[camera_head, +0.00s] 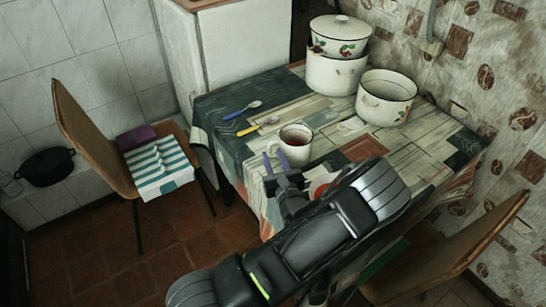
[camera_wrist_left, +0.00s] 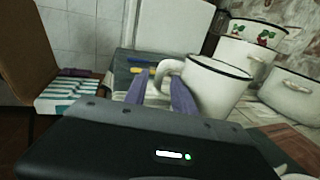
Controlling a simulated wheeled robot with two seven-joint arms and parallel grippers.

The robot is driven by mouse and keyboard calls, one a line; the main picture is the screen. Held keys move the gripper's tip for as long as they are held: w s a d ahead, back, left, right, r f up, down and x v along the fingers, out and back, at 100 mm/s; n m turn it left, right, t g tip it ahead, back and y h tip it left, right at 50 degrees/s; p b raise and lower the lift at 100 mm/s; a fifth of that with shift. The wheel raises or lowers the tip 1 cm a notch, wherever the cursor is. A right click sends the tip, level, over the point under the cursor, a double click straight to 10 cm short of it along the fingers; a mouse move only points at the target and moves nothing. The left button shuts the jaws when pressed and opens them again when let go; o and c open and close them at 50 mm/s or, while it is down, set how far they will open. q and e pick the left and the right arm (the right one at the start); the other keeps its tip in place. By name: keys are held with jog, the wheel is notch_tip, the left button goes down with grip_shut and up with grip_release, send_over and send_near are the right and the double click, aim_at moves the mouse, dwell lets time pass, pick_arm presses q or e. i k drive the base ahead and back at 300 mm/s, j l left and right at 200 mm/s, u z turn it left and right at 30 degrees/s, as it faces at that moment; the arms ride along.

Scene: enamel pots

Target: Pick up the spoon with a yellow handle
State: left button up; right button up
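The spoon with a yellow handle (camera_head: 248,131) lies on the patterned tablecloth, its bowl pointing right. Its yellow handle also shows in the left wrist view (camera_wrist_left: 138,70), small and beyond the fingers. My left gripper (camera_head: 275,160) is over the near left part of the table, short of the spoon and beside a white mug (camera_head: 295,154). Its two purple fingers are apart with nothing held between them. In the left wrist view the fingers (camera_wrist_left: 160,92) stand in front of the mug's handle; I cannot tell if they touch it. My right gripper is not in view.
A spoon with a blue handle (camera_head: 236,115) lies just beyond the yellow one. A white pot (camera_head: 386,100) and a stack of pots (camera_head: 335,75) stand at the back right. A reddish object (camera_head: 320,190) is partly hidden by my arm. Chairs flank the table.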

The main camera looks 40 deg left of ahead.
aim_at(272, 119)
jog(key=u, duration=1.45)
